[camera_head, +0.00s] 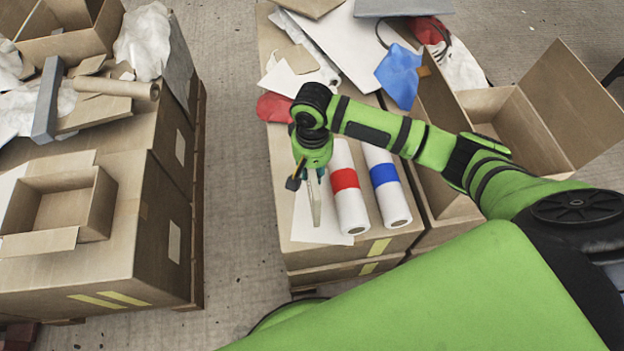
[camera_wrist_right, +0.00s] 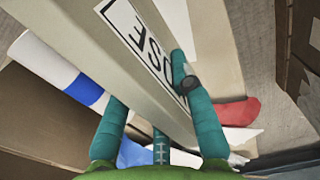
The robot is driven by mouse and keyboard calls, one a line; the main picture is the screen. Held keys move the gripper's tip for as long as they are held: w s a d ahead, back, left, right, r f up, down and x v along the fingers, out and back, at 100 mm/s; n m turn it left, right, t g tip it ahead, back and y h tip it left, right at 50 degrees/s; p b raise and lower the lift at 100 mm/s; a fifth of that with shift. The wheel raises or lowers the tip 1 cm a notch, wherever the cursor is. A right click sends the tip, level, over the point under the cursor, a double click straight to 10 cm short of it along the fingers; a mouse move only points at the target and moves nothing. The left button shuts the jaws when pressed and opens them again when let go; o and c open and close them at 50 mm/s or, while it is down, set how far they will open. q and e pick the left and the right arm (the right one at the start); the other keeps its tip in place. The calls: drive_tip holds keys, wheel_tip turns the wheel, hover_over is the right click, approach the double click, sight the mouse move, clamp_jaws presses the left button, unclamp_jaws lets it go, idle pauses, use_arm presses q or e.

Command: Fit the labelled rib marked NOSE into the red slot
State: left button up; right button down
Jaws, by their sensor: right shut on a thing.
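My right gripper (camera_head: 306,174) hangs over the cardboard surface in the middle of the head view. It is shut on a pale, flat, board-like rib (camera_head: 314,200), which points down beside the white roll with a red band. In the right wrist view the rib (camera_wrist_right: 90,22) runs between the teal fingers of the right gripper (camera_wrist_right: 150,88). A white label (camera_wrist_right: 143,42) on it shows the letters "OSE", with the rest cut off or covered. I cannot make out a red slot in either view. My left gripper is out of view.
A white roll with a red band (camera_head: 345,180) and one with a blue band (camera_head: 386,180) lie right of the rib. A red cloth (camera_head: 274,107) and blue cloth (camera_head: 399,75) lie behind. Open boxes (camera_head: 575,100) stand right; a cluttered box stack (camera_head: 110,215) stands left across a floor gap.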

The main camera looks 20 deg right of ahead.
drive_tip(key=shift+s+a+f, duration=0.15)
drive_tip(key=shift+a, duration=0.1)
drive_tip(key=shift+s+f, duration=0.1)
drive_tip(key=shift+f, duration=0.3)
drive_tip(key=shift+f+b, duration=0.35)
drive_tip(key=shift+f, duration=1.3)
drive_tip(key=c, duration=1.1)
unclamp_jaws()
drive_tip(key=shift+f, duration=0.15)
drive_tip(key=shift+o, duration=0.2)
